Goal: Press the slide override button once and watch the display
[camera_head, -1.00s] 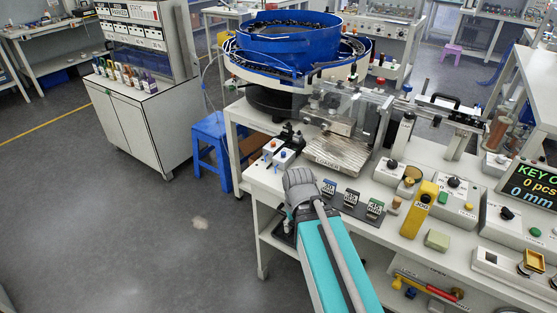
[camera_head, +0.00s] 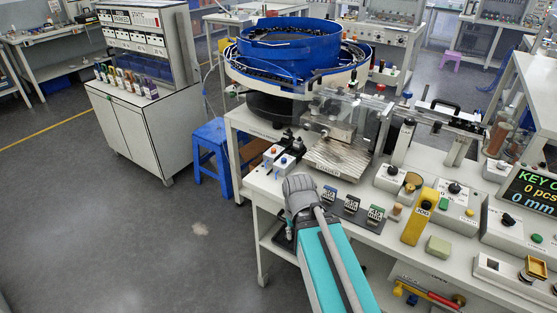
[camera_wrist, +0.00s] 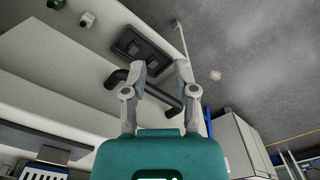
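Two small white boxes stand at the table's left edge, one with an orange button (camera_head: 273,150) and one with a blue button (camera_head: 284,159). Their labels are too small to read, so I cannot tell which is the slide override. The display (camera_head: 532,188) at the right edge shows "KEY C…", "0 pcs" and "0 mm", its right side cut off. My arm reaches to the table's front-left edge, close in front of the boxes, and its fingers are hidden in the head view. In the wrist view my gripper (camera_wrist: 160,67) is open and empty, with its fingers apart.
A blue bowl feeder (camera_head: 290,45) stands behind the boxes. Several small labelled blocks (camera_head: 352,203), a yellow block (camera_head: 420,217) and knob boxes (camera_head: 455,195) crowd the table to the right. A blue stool (camera_head: 212,135) stands left. In the wrist view a black bar (camera_wrist: 160,95) lies beyond the fingers.

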